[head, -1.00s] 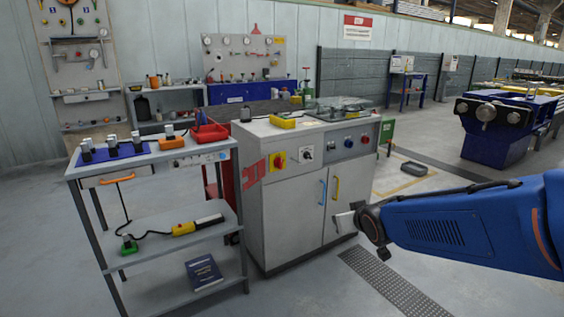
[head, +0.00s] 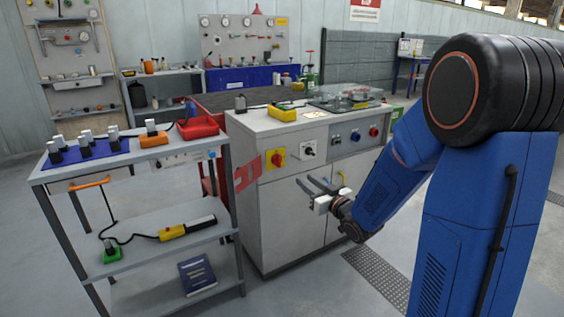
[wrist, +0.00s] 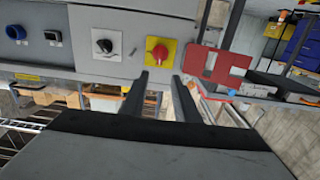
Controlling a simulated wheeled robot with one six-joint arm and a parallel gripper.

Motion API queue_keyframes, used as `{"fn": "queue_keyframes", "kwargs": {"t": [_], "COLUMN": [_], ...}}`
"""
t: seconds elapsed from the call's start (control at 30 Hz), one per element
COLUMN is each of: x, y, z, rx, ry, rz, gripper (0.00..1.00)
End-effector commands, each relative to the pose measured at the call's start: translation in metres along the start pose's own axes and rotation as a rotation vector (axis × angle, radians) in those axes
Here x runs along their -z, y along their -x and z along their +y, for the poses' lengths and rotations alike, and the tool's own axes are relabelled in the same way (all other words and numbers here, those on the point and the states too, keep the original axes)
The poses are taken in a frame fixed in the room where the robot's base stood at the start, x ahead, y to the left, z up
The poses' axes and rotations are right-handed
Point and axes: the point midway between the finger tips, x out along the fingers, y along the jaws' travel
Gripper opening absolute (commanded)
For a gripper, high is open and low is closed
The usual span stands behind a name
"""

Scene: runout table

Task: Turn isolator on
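The isolator, a red rotary knob on a yellow plate (head: 276,158), is on the upper left of the grey cabinet's front. It also shows in the wrist view (wrist: 158,50), above the fingertips. Its exact handle angle is hard to tell. A black rotary switch on a white plate (head: 309,150) sits to its right, and shows to its left in the wrist view (wrist: 105,46). My gripper (head: 306,184) is open and empty, in front of the cabinet and apart from it. In the wrist view its two fingers (wrist: 159,88) are spread just below the yellow plate.
A grey trolley (head: 215,240) with sockets, a red bin (head: 197,127) and a yellow pendant (head: 173,232) stands close on the left. Open floor lies in front of the cabinet.

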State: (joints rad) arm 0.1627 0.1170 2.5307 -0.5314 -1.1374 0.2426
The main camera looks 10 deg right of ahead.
Motion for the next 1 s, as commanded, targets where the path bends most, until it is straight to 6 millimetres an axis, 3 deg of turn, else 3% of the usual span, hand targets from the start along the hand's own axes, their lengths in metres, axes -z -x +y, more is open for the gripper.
{"fn": "queue_keyframes", "kwargs": {"t": [0.17, 0.8, 1.0], "x": [0.000, 0.000, 0.000], "y": [-0.019, -0.131, -0.157], "z": [-0.001, 0.000, 0.000], "rx": [0.002, 0.000, 0.001], "ry": [0.000, 0.000, 0.000], "rz": [0.000, -0.001, -0.001], "gripper": [0.28, 0.28, 0.28]}}
